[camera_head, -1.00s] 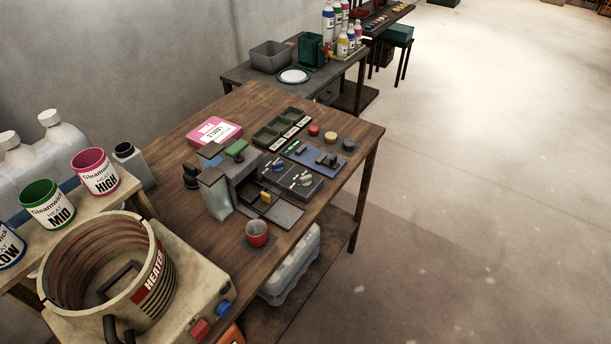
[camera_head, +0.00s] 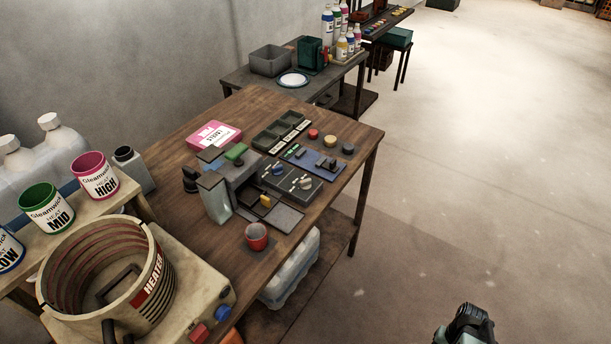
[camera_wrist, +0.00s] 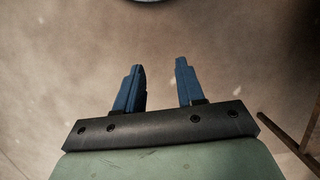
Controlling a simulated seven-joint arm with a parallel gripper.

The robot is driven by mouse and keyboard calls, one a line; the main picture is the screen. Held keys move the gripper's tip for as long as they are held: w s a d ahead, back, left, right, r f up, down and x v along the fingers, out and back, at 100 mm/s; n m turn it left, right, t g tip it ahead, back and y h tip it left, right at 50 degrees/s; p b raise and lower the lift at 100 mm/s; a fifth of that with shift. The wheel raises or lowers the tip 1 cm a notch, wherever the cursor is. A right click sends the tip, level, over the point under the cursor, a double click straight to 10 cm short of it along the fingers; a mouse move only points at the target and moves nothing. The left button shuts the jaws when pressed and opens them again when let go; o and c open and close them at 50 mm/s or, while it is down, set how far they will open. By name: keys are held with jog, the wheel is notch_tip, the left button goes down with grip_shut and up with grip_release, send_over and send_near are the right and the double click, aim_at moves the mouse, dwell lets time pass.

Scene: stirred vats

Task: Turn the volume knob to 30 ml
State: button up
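The dispenser (camera_head: 236,179) stands on the wooden table. Part of my arm shows at the bottom edge of the head view, right of the table over the floor. In the wrist view my gripper (camera_wrist: 161,80) has its two blue fingers apart, with nothing between them.
A blue panel (camera_head: 314,160) with small controls and dark trays (camera_head: 283,130) lie behind the control box. A pink box (camera_head: 214,136) is at the back left. The heater pot (camera_head: 105,275) stands front left. The floor right of the table is clear.

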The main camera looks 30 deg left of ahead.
jog(key=w+a+r+n+t, duration=0.25)
jog(key=w+a+r, duration=0.35)
jog(key=w+r, duration=0.3)
jog(key=w+a+r+n+t, duration=0.1)
jog(key=w+a+r+n, duration=0.35)
jog(key=w+r, duration=0.55)
jog(key=w+a+r+n, duration=0.1)
jog(key=a+r+n, duration=0.4)
jog(key=a, duration=0.4)
jog(key=w+a+r+n, duration=0.1)
jog(key=a+r+n, duration=0.2)
jog(key=a+r, duration=0.4)
jog(key=n, duration=1.5)
send_near(305, 180)
notch_tip(305, 180, down, 8)
jog(key=shift+w+f, duration=0.1)
jog(key=shift+f, duration=0.15)
grip_shut()
